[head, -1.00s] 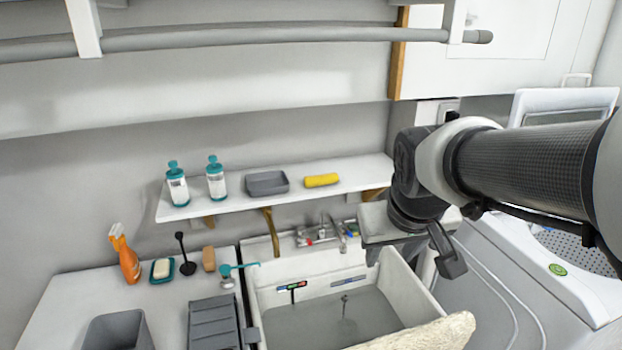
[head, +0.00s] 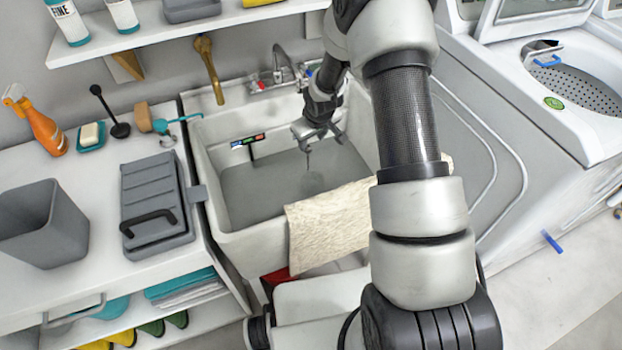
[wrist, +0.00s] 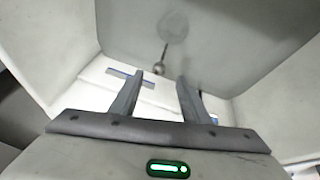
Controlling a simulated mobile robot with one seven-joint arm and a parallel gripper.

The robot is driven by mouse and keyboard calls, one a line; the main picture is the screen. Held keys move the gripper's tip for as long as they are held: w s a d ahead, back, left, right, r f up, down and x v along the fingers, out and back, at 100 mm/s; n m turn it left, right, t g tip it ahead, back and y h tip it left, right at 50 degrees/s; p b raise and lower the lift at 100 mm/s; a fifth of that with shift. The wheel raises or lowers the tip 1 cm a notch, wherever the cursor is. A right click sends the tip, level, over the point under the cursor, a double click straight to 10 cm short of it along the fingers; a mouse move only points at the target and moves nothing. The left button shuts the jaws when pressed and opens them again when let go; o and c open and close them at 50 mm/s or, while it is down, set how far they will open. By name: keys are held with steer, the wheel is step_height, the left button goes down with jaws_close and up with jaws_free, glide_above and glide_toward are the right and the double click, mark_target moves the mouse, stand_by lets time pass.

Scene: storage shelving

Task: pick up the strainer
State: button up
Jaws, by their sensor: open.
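The strainer (head: 309,162) stands in the grey sink basin as a thin upright stem above a round base at the drain. In the wrist view the strainer's small round knob (wrist: 158,69) shows beyond and between the fingertips, with its stem leading to the blurred base. My gripper (head: 319,138) is inside the sink, above the strainer. The wrist view shows my gripper (wrist: 160,80) open and empty, with a finger on either side of the knob's line. Whether a finger touches the knob cannot be told.
The sink (head: 222,238) has high walls around my gripper. A beige cloth (head: 325,228) hangs over its front rim. The faucet (head: 283,62) stands behind. A grey lidded box (head: 152,190) and bin (head: 42,225) are on the left counter; a washer (head: 545,100) is at right.

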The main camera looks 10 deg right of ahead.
mark_target(309, 150)
steer(key=b+x, duration=0.1)
steer(key=x, duration=0.7)
steer(key=shift+w+f, duration=0.1)
steer(key=shift+f, duration=0.25)
steer(key=b+x, duration=0.2)
steer(key=x, duration=0.4)
steer(key=shift+w, duration=0.2)
steer(key=shift+r, duration=0.1)
steer(key=shift+c, duration=0.2)
jaws_close()
